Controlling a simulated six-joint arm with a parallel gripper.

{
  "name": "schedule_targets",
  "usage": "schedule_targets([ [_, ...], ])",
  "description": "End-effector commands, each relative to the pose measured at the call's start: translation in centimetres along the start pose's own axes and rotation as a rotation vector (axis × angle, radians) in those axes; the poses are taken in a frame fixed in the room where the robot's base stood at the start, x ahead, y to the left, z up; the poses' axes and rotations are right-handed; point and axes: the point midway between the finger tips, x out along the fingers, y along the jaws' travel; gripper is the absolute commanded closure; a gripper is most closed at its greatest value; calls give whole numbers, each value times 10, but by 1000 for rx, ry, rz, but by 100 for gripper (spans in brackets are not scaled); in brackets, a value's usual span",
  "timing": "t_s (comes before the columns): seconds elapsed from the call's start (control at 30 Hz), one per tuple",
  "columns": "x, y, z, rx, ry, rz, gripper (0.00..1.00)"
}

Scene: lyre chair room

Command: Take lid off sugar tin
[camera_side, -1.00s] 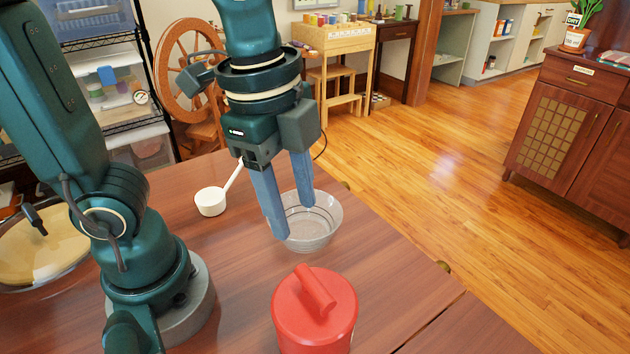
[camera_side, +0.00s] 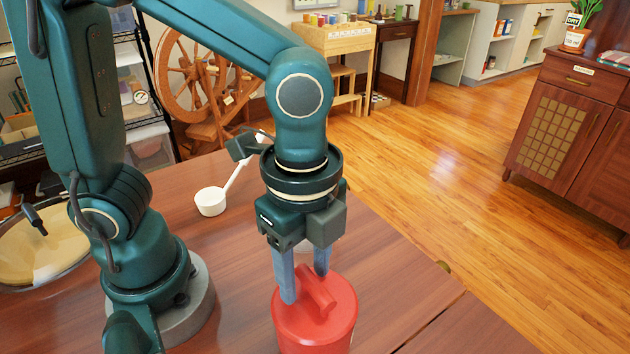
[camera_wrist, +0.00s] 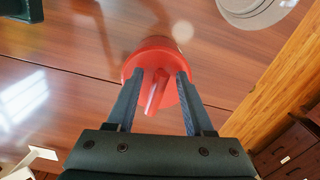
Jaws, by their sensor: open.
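The red sugar tin (camera_side: 312,335) stands upright on the table at the lower middle of the side view. Its red lid (camera_side: 340,298) is on it, with a red bar handle (camera_side: 318,289) across the top. In the wrist view the lid (camera_wrist: 141,60) shows from above, its handle (camera_wrist: 157,92) between the fingers. My gripper (camera_side: 304,288) is open and points down over the lid, one blue finger on each side of the handle. I cannot tell whether the fingers touch the lid or the handle.
A white scoop (camera_side: 211,201) lies on the wooden table (camera_side: 390,270), left of my gripper. A grey bowl, mostly hidden behind my gripper in the side view, shows at the top of the wrist view (camera_wrist: 252,10).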

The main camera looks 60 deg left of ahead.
Motion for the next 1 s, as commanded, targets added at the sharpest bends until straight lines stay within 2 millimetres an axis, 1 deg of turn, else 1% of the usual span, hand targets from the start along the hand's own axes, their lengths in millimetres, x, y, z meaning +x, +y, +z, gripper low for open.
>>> schedule_targets([
  [0.1, 0, 0, 0, 0, 0, 0, 48],
  [0.17, 0, 0, 0, 0, 0, 0, 71],
  [0.2, 0, 0, 0, 0, 0, 0, 86],
  [0.23, 0, 0, 0, 0, 0, 0, 97],
  [0.27, 0, 0, 0, 0, 0, -1, 100],
  [0.7, -3, -1, 0, 0, 2, -2, 100],
  [0.87, -14, -1, -1, 0, 3, -4, 100],
  [1.0, -31, -1, -1, 0, 5, -6, 100],
])
